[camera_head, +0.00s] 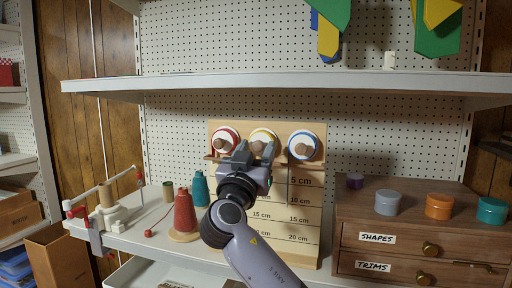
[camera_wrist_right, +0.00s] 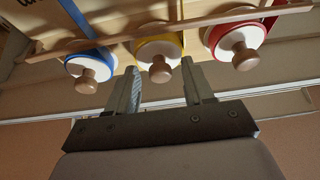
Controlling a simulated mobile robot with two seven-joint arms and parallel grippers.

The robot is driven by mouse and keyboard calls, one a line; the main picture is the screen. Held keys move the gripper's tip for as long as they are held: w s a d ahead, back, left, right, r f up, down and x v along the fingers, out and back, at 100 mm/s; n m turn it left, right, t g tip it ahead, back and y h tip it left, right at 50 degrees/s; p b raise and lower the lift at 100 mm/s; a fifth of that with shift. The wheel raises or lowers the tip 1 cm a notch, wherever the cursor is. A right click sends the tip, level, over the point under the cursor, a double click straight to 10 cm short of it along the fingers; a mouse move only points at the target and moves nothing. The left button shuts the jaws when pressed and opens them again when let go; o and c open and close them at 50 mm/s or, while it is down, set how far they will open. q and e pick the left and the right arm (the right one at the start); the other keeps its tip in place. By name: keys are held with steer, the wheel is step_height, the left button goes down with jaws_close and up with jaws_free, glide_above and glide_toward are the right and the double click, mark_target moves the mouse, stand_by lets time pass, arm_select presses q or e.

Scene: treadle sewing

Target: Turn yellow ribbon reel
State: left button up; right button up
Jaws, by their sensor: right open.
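The yellow ribbon reel (camera_head: 263,133) is the middle one of three white-faced reels on a wooden board. It also shows in the right wrist view (camera_wrist_right: 147,50), with a round wooden knob (camera_wrist_right: 160,70) on its face. My right gripper (camera_head: 252,150) is in front of this reel and partly hides it in the head view. In the right wrist view, the right gripper (camera_wrist_right: 163,80) is open, with its fingers spread to either side of the yellow reel's knob. I cannot tell whether they touch the knob. My left gripper is not in view.
The red reel (camera_head: 226,139) and blue reel (camera_head: 304,146) flank the yellow one closely. A shelf (camera_head: 290,83) runs above. A red thread cone (camera_head: 184,212) stands at left, a wooden drawer cabinet (camera_head: 385,226) with several round tins at right.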

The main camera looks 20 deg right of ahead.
steer(key=shift+c, duration=0.4)
steer(key=shift+w, duration=0.1)
jaws_close()
steer(key=shift+n, duration=0.5)
